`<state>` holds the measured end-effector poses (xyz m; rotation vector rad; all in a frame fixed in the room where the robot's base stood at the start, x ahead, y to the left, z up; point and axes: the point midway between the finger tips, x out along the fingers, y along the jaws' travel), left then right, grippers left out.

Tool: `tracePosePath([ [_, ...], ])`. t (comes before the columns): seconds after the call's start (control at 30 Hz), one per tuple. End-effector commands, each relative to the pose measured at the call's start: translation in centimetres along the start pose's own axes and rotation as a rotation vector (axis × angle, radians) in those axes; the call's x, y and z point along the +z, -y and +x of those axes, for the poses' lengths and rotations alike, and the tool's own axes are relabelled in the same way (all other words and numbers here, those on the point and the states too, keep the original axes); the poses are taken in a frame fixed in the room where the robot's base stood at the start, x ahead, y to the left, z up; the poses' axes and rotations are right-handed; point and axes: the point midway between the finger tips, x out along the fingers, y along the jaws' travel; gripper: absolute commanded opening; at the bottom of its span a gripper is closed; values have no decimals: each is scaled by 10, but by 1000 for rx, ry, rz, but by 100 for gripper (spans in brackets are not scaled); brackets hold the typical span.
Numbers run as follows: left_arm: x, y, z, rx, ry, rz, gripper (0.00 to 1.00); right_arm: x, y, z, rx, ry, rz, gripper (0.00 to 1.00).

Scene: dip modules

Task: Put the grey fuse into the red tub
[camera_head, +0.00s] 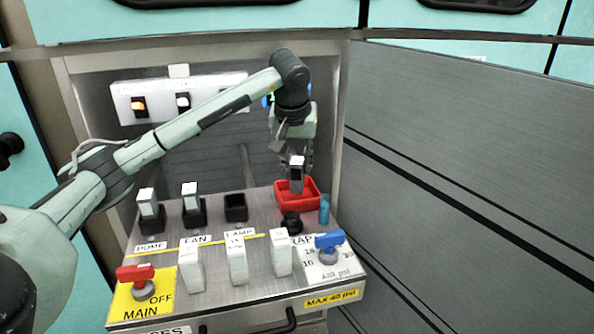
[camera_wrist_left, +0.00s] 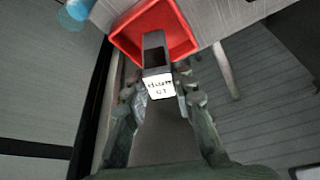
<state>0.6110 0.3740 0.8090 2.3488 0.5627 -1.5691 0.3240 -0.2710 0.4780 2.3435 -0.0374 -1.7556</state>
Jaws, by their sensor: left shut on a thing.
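The grey fuse (camera_head: 296,178) has a white labelled end and is in my left gripper (camera_head: 297,160). In the left wrist view the fuse (camera_wrist_left: 153,56) points away between the two fingers of the gripper (camera_wrist_left: 158,98), with its label facing the camera. The red tub (camera_head: 313,197) stands at the back right of the panel. The fuse's lower end overlaps the tub's opening in both views, and the tub (camera_wrist_left: 186,38) lies beyond it in the wrist view. I cannot tell whether the fuse is inside or just above the rim. My right gripper is not in view.
A black knob (camera_head: 291,223) and a blue cylinder (camera_head: 324,210) stand close to the tub. The LAMP socket (camera_head: 235,207) is empty; the PUMP (camera_head: 149,209) and FAN (camera_head: 191,202) sockets hold modules. A grey wall (camera_head: 450,160) runs along the right. White switches and two valve handles stand in front.

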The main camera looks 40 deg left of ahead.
Motion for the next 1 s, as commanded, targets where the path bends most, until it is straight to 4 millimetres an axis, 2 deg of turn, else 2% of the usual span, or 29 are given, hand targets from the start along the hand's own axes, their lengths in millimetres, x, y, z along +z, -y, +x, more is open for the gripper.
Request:
tracePosePath([
  [0.03, 5, 0, 9, -1, 3, 1, 0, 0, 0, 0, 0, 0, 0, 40],
  [0.17, 9, 0, 20, 1, 1, 0, 0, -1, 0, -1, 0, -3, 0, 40],
  [0.57, 11, 0, 25, 1, -1, 0, 0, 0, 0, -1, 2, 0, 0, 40],
  [0.6, 10, 0, 24, 1, -1, 0, 29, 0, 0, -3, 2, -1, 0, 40],
  [0.73, 10, 0, 24, 1, 0, 0, 45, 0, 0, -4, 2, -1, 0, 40],
  [1.0, 10, 0, 24, 1, 0, 0, 46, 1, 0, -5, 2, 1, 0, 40],
])
